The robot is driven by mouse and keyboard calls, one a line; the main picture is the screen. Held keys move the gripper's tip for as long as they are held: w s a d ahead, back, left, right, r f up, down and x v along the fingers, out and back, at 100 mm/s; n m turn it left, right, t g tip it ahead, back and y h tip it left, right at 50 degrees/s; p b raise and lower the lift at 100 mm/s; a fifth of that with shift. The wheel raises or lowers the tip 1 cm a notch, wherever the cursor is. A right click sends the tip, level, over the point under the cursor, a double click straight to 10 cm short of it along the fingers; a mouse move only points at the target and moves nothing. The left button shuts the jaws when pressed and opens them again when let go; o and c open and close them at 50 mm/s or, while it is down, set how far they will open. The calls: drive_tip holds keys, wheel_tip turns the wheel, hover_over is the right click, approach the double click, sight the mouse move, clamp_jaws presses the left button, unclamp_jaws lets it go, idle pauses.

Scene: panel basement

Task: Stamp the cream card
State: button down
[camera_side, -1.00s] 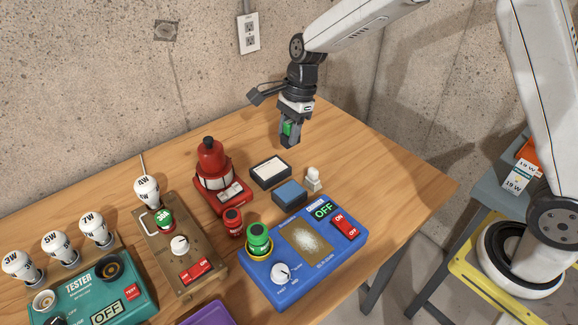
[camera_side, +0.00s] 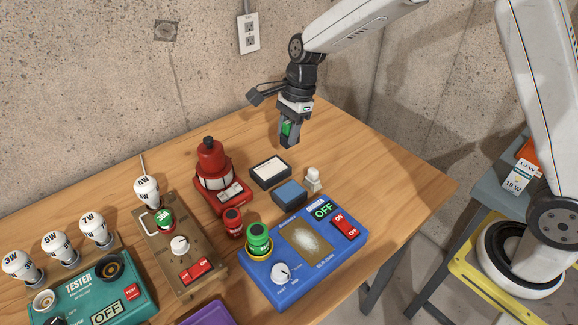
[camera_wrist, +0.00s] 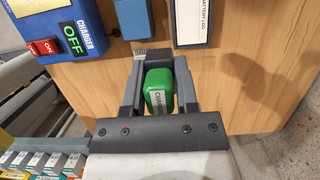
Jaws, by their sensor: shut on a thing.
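The cream card (camera_side: 270,169) lies in a dark frame on the wooden table, and it shows at the top of the wrist view (camera_wrist: 191,18), printed "BATTERY LOG". A small pale stamp-like piece with a rounded knob (camera_side: 313,179) stands beside the blue pad (camera_side: 289,192). The pad also shows in the wrist view (camera_wrist: 131,17). My gripper (camera_side: 288,136) is above the table, behind the card. It is shut on a green battery (camera_wrist: 158,90) with a partly readable white label. I cannot clearly make out the pale piece in the wrist view.
A blue charger (camera_side: 305,252) reading OFF holds another green battery (camera_side: 259,236). A red device (camera_side: 218,185), a small red battery (camera_side: 233,222), a brown switch box (camera_side: 180,250) and a teal tester (camera_side: 95,290) stand to the left. The table's back right is clear.

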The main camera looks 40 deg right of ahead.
hover_over(266, 171)
drive_tip(key=shift+d+f, duration=0.25)
drive_tip(key=shift+f, duration=0.5)
drive_tip(key=shift+d+f, duration=0.2)
drive_tip(key=shift+f, duration=0.55)
drive_tip(key=shift+f, duration=0.2)
drive_tip(key=shift+f, duration=2.8)
drive_tip(key=shift+f, duration=0.6)
wheel_tip(266, 171, up, 7)
idle(0.5)
drive_tip(key=shift+r, duration=0.1)
idle(0.6)
